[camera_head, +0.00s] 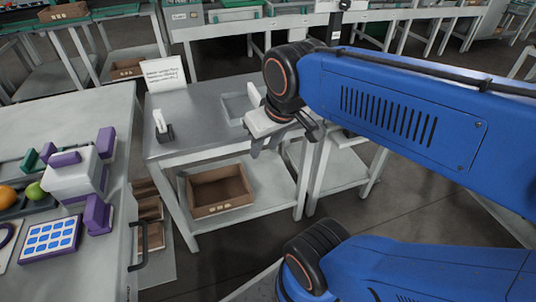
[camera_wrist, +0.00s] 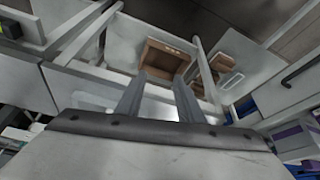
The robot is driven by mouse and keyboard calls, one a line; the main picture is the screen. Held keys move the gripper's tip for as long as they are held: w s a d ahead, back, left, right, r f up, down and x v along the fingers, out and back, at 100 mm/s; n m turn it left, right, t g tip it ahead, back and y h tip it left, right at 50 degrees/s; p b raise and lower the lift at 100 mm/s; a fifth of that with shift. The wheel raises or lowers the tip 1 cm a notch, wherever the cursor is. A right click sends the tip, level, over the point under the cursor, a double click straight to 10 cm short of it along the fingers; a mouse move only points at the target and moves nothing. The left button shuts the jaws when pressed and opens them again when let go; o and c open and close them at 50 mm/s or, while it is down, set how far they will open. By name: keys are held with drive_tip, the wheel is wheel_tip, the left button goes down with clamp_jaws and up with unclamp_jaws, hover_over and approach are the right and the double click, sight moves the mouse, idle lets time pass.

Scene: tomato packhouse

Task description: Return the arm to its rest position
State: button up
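My blue arm reaches in from the right in the camera_head view. My gripper (camera_head: 262,147) hangs at the arm's end, in front of or over the right part of a grey table (camera_head: 188,142). In the camera_wrist view my gripper (camera_wrist: 158,80) shows two grey fingers standing apart. The gripper is open and empty. My arm hides part of the table's right side.
A shallow grey tray (camera_head: 236,107), a small white device (camera_head: 161,123) and a white sign (camera_head: 164,74) are on the grey table. A brown box (camera_head: 218,191) sits on its lower shelf. A left table (camera_head: 85,112) holds purple-and-white equipment (camera_head: 75,177) and fruit.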

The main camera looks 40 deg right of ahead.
drive_tip(key=shift+s+a+f, duration=0.25)
drive_tip(key=shift+s+f, duration=0.6)
drive_tip(key=shift+s, duration=0.1)
drive_tip(key=shift+s, duration=0.15)
